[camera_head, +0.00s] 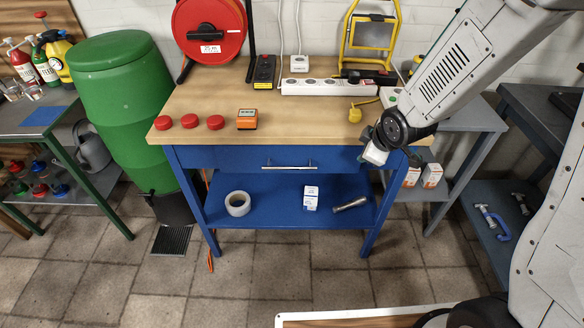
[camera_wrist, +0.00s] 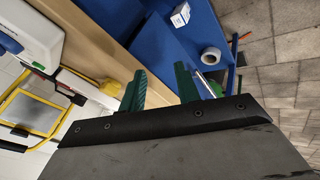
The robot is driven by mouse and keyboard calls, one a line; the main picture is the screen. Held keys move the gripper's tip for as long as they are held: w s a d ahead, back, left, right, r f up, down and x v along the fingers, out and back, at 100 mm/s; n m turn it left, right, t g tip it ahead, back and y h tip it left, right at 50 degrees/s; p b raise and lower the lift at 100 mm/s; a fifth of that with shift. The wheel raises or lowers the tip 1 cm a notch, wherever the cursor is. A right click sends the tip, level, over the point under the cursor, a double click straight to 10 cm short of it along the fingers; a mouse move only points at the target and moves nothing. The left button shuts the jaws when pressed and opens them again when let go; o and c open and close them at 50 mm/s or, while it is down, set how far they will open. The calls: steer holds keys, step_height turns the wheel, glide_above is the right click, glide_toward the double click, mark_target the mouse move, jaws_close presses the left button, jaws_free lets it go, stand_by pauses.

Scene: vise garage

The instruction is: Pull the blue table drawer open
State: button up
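The blue table drawer (camera_head: 240,157) is under the wooden top and looks shut, its front level with the frame. Its silver bar handle (camera_head: 290,166) is at the middle of the front. My gripper (camera_wrist: 160,74) has green fingers standing apart with nothing between them. In the head view my arm's end is at the table's right front corner, right of the handle and apart from it; its fingertips are hard to make out there.
The wooden tabletop (camera_head: 330,128) carries red discs (camera_head: 190,121), an orange meter (camera_head: 247,119) and a white power strip (camera_head: 330,87). The lower shelf (camera_head: 270,203) holds a tape roll (camera_head: 238,204) and a small box (camera_head: 311,198).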

steer(key=w+a+f+n+y, duration=0.2)
steer(key=a+f+n, duration=0.15)
steer(key=f, duration=0.45)
steer(key=n+t+y, duration=0.5)
steer(key=n+y, duration=0.3)
steer(key=n, duration=0.1)
glide_toward(292, 168)
steer(key=f+x, duration=0.1)
steer(key=x, duration=0.9)
steer(key=shift+w+r, duration=0.2)
steer(key=shift+w, duration=0.05)
steer(key=shift+c, duration=0.2)
jaws_close()
